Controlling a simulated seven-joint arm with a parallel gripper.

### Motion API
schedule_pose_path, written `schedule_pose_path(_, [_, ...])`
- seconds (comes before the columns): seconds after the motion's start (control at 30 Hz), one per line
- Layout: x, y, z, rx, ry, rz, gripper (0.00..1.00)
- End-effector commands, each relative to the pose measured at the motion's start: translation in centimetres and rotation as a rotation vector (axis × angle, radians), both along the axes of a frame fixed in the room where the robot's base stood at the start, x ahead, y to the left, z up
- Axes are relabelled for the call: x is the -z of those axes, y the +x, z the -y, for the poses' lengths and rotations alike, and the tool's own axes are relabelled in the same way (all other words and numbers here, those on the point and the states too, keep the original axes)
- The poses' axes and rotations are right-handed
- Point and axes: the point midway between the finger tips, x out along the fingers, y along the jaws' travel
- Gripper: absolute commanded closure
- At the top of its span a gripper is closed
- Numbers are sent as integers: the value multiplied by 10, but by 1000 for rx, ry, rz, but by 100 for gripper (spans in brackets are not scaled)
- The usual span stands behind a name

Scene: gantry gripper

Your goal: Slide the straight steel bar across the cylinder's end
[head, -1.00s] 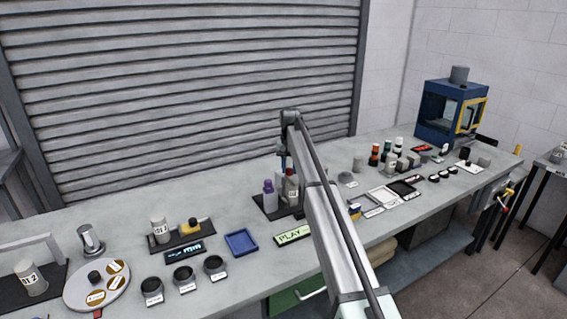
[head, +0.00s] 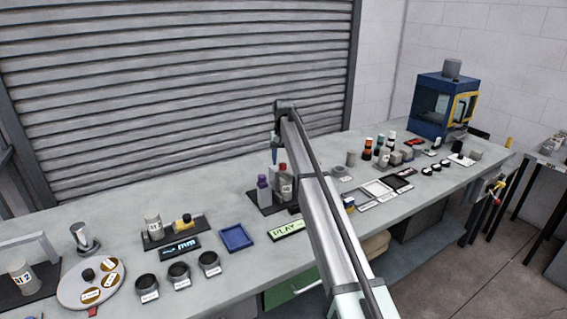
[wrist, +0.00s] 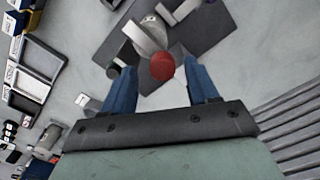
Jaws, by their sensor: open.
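My gripper (head: 274,150) hangs over the dark tray (head: 262,203) near the middle of the bench, its blue fingers pointing down. In the head view the red-capped bottle (head: 284,182) stands beside a purple-capped bottle (head: 264,190). Several cylinders stand about, such as a labelled one (head: 22,275) at far left and a plain grey one (head: 351,158); I cannot tell which is meant.
A round turntable (head: 70,290), three dark cups (head: 179,274) and a blue tray (head: 236,238) are on the left. Small parts and a blue machine (head: 445,104) fill the right. A ribbed shutter (head: 180,90) rises behind the bench.

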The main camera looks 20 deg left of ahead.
Motion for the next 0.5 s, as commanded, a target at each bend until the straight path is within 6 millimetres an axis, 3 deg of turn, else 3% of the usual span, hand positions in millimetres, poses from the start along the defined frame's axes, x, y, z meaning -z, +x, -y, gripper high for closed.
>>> schedule_pose_path(0.5, [-96, 1, 0, 0, 0, 0, 41])
